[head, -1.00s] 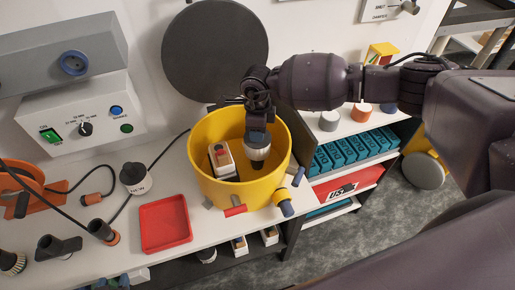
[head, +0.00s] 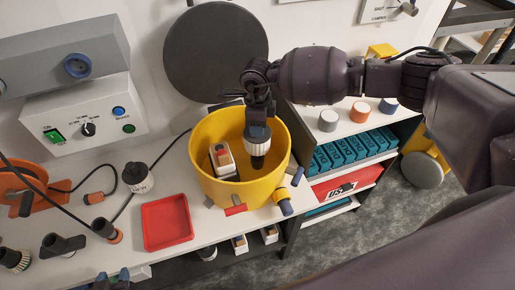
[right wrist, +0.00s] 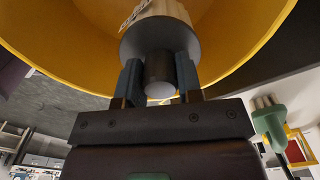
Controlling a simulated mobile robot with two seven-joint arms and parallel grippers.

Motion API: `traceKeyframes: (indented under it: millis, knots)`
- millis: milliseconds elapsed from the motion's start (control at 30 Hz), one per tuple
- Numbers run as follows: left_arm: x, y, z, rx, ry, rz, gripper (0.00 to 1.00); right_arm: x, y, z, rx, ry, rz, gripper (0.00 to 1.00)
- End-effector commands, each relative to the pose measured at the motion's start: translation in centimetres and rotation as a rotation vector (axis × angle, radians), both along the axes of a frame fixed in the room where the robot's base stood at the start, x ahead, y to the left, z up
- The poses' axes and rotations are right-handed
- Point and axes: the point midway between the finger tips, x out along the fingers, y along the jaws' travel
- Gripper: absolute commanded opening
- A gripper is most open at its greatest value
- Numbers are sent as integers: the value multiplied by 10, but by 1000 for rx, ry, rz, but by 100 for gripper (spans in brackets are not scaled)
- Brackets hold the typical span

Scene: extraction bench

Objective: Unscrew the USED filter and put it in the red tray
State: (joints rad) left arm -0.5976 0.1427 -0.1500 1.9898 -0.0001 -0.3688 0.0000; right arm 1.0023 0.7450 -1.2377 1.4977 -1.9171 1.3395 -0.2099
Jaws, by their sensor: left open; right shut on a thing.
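My right gripper (head: 257,130) reaches down into the yellow bucket (head: 214,185). It is shut on the dark stub of a filter (head: 257,147) with a pale ribbed body. The right wrist view shows the filter (right wrist: 158,32), its dark cap and a partly hidden label that I cannot read; the gripper's fingers (right wrist: 158,85) close on the stub. Whether the filter is still attached to something cannot be told. The red tray (head: 167,222) lies empty on the bench, left of the bucket. My left gripper (head: 112,279) shows only its blue fingertips at the bottom edge, open.
Another filter, white with a dark top (head: 137,178), stands left of the tray's far side. A boxed item (head: 222,158) sits in the bucket. Small coloured parts (head: 235,210) lie before the bucket. A black cable crosses the bench. Shelves with teal boxes (head: 350,150) stand right.

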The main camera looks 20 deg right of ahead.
Motion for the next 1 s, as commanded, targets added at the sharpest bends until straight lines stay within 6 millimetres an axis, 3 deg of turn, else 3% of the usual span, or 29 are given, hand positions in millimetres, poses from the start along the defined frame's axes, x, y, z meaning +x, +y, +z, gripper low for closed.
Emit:
traceKeyframes:
  millis: [567,767,1000]
  knots:
    - [0,0,5,0,-1,0,43,1,0,10,1,-1,0,5]
    - [-2,1,20,0,-2,2,43,3,0,54,2,-8,1,5]
    - [-3,1,44,0,-2,3,43,1,0,136,1,-5,43,5]
